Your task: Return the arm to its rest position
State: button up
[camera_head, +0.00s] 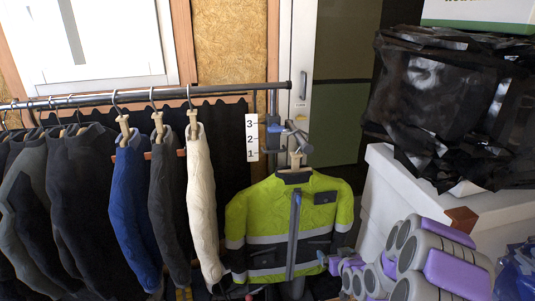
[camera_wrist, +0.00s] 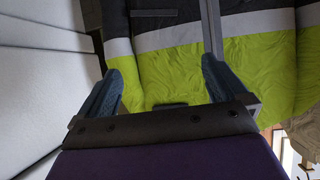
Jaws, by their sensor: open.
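My gripper (camera_wrist: 165,85) is open in the wrist view, with its two dark blue fingers spread and nothing between them. The yellow-green hi-vis jacket (camera_wrist: 175,70), with its pale and dark bands, fills the view beyond the fingers. In the head view the jacket (camera_head: 265,215) hangs upright on a hanger at the right end of the clothes rail. My purple and grey arm (camera_head: 445,265) is folded at the lower right, and my gripper (camera_head: 328,262) shows small beside the jacket's lower right. I cannot tell whether a finger touches the jacket.
Several dark garments, a blue one (camera_head: 130,205) and a cream one (camera_head: 200,205) hang from the rail (camera_head: 75,101) at left. A white box (camera_head: 400,190) bearing black plastic bags (camera_head: 440,95) stands close to my arm at right. A blue bag (camera_head: 518,270) lies at the lower right.

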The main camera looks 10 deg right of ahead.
jog(key=s+a+r+g, duration=0.3)
jog(key=s+a+r, duration=0.2)
jog(key=s, duration=0.2)
jog(key=s+a+r+g, duration=0.4)
jog(key=s+r, duration=0.1)
jog(key=s, duration=0.3)
jog(key=s+a+r+g, duration=0.2)
jog(key=s+r, duration=0.1)
jog(key=s, duration=0.6)
jog(key=s+a+r+g, duration=0.2)
jog(key=s+a+r, duration=0.1)
jog(key=s, duration=0.7)
jog(key=s+a+r+g, duration=0.2)
jog(key=s+a+r, duration=0.1)
jog(key=s, duration=0.7)
jog(key=shift+s+r+g, duration=0.15)
jog(key=shift+r+g, duration=0.1)
jog(key=shift+g, duration=0.15)
